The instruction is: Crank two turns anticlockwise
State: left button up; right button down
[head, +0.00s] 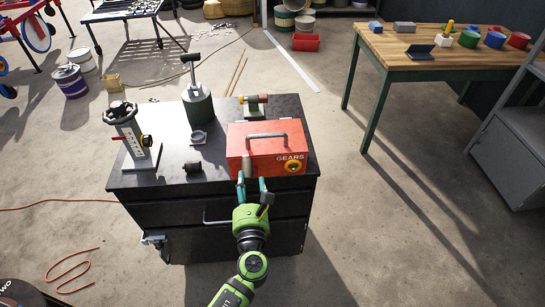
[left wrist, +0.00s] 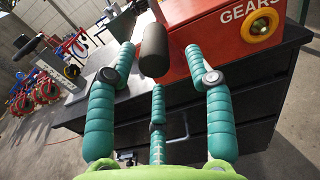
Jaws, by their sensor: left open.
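A red box marked GEARS (head: 258,145) stands on the black cabinet top. It has a grey carrying handle on top and a yellow ring (head: 293,166) at its front right. A grey upright cylindrical grip (head: 247,165), probably the crank's, shows at the box's front left. My left gripper (head: 252,183) is open in front of the box, with its teal fingers toward the grip. In the left wrist view, the dark grip (left wrist: 154,52) stands between and beyond the spread fingertips, with no clear contact. How the grip joins the box is hidden. My right gripper is out of view.
The black cabinet (head: 165,182) also holds a green pump-like device (head: 198,106), a grey stand with a handwheel (head: 131,137), a small dark cylinder (head: 193,167) and a small green-based device (head: 254,106). A wooden table (head: 440,62) stands at right. Floor between is clear.

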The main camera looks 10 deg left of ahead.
aim_at(246, 164)
pick_arm(q)
jog(key=shift+w+a+r, duration=0.1)
jog(key=shift+w+r, duration=0.2)
jog(key=shift+r, duration=0.1)
jog(key=x, duration=0.3)
jog(key=p+x, duration=0.1)
jog(key=x, duration=0.2)
jog(key=shift+s+a+f, duration=0.1)
jog(key=shift+s+a, duration=0.05)
jog(key=shift+a, duration=0.05)
jog(key=shift+w, duration=0.2)
jog(key=shift+a, duration=0.1)
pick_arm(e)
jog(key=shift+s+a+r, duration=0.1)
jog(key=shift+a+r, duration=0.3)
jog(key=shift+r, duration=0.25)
pick_arm(q)
grip_shut()
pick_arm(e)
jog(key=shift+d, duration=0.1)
